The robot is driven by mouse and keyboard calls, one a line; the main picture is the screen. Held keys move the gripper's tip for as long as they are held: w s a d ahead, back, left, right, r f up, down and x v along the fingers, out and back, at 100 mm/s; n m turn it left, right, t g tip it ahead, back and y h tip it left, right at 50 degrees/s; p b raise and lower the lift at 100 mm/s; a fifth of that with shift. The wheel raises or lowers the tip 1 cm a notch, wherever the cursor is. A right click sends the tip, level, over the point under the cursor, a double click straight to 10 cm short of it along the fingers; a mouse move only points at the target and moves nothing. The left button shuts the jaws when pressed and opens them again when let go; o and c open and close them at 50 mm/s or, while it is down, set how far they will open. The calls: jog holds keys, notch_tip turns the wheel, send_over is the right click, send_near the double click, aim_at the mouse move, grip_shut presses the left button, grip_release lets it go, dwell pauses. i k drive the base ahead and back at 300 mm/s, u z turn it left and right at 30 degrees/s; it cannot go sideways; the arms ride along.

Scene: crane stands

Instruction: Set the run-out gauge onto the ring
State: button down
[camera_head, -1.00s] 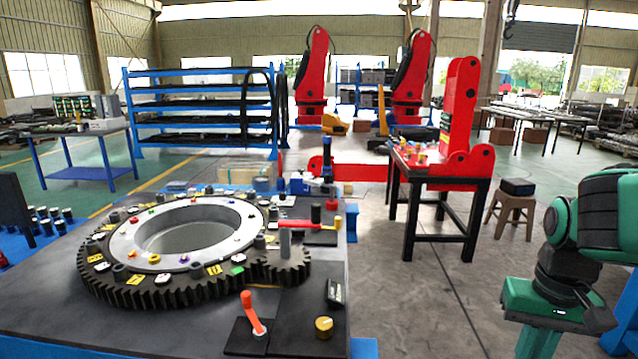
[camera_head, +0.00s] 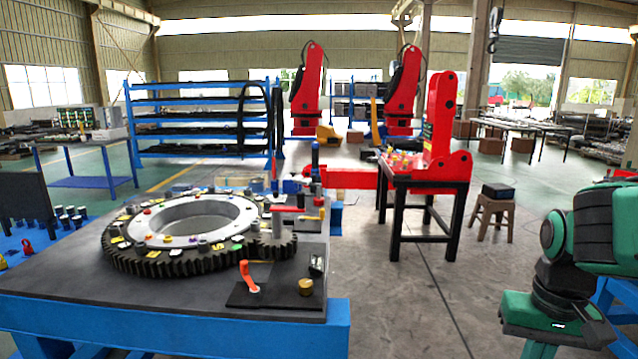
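The toothed black ring (camera_head: 150,262) with a pale inner ring (camera_head: 172,237) lies flat on a dark-topped blue table (camera_head: 60,283) at the left. Coloured knobs and yellow tags sit around it. My green and black arm is at the right edge, well apart from the table. Its fingertips do not show.
An orange-red lever (camera_head: 246,276) and a brass knob (camera_head: 306,287) sit on a dark plate near the table's front right. A black-legged bench (camera_head: 424,185) and a stool (camera_head: 490,213) stand behind. Open floor (camera_head: 410,300) lies between the table and my arm.

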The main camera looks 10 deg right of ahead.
aim_at(302, 181)
jog(key=z, duration=0.6)
jog(key=i, duration=1.25)
jog(key=z, duration=0.55)
jog(key=i, duration=1.2)
jog(key=u, duration=0.75)
jog(key=i, duration=1)
jog(key=u, duration=0.55)
